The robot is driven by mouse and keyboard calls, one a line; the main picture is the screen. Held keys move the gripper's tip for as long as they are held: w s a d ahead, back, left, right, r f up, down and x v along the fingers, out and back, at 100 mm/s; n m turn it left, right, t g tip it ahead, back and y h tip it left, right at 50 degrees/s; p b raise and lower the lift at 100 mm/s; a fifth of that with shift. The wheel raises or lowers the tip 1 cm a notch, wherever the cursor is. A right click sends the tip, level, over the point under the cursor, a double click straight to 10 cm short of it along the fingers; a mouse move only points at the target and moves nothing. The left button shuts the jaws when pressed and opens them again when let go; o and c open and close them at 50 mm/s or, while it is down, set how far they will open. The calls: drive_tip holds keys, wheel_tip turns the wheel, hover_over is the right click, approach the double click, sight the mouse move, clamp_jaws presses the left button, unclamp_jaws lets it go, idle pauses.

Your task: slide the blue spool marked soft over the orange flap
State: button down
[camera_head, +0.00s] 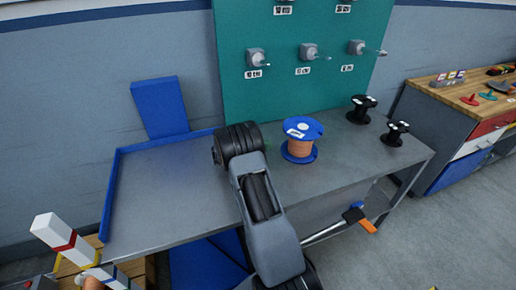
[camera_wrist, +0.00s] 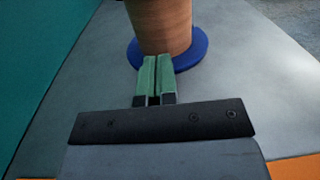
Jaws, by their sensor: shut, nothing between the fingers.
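The blue spool (camera_head: 300,140) stands upright on the grey bench, wound with copper-coloured material. A white label sits on its top flange, but I cannot read it. In the wrist view its winding (camera_wrist: 162,25) and blue lower flange (camera_wrist: 190,53) show just beyond my fingers. My gripper (camera_wrist: 154,62) is shut and empty, its green fingers pointing at the spool's lower part; I cannot tell whether they touch it. In the head view my arm mostly hides the gripper. An orange flap (camera_head: 366,226) sticks out at the bench's front, and an orange patch (camera_wrist: 295,168) shows at the wrist view's lower right.
Two black spools (camera_head: 361,109) (camera_head: 396,133) stand right of the blue spool. A teal pegboard (camera_head: 240,30) with labelled pegs rises behind. A blue rim (camera_head: 110,195) edges the bench's left side. The bench surface (camera_head: 165,190) left of my arm is clear.

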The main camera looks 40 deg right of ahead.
sight(290, 141)
drive_tip(key=x, duration=0.7)
drive_tip(key=shift+s+d, duration=0.1)
drive_tip(key=shift+d, duration=0.1)
